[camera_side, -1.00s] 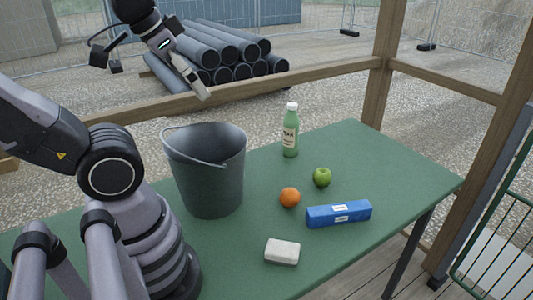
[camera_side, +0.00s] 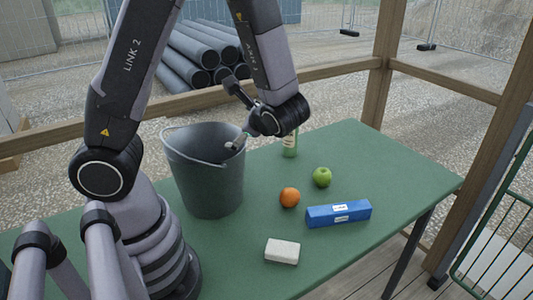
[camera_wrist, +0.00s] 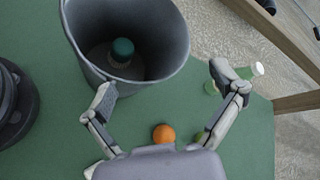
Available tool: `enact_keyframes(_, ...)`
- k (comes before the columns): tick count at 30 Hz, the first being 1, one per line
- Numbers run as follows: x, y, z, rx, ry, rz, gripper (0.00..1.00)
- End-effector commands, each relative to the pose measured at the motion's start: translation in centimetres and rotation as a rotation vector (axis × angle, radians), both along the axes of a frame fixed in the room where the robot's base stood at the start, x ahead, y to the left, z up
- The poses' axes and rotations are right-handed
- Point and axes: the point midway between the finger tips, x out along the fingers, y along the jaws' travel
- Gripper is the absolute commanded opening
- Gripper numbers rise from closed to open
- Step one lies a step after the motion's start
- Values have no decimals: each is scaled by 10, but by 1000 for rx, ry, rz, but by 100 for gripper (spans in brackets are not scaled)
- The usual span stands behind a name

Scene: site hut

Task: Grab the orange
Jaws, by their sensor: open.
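The orange (camera_side: 289,197) sits on the green table, between the bucket and a blue box. In the wrist view the orange (camera_wrist: 164,134) shows low in the picture, just above the edge of my gripper's body. My gripper (camera_wrist: 165,86) is open and empty, its two fingers spread wide. In the side view my gripper (camera_side: 237,143) is small and partly hidden by my wrist, near the bucket's right rim, well above and apart from the orange.
A grey bucket (camera_side: 205,185) holds a teal-topped thing (camera_wrist: 122,48). A green apple (camera_side: 322,177) is behind the orange; the blue box (camera_side: 338,218) is to its right. A white block (camera_side: 282,255) lies in front. The green bottle (camera_side: 290,150) is mostly hidden by my wrist.

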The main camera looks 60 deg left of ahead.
Motion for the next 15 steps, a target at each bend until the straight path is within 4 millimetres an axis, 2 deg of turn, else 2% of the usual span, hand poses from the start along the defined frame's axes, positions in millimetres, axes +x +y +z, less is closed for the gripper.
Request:
enact_keyframes(3, 27, -12, -39, 154, 108, -217, 93)
enact_keyframes(7, 51, -33, -89, 275, 199, -478, 93)
enact_keyframes(12, 59, -62, -160, 346, 295, -791, 93)
enact_keyframes(15, 55, -73, -192, 351, 336, -920, 93)
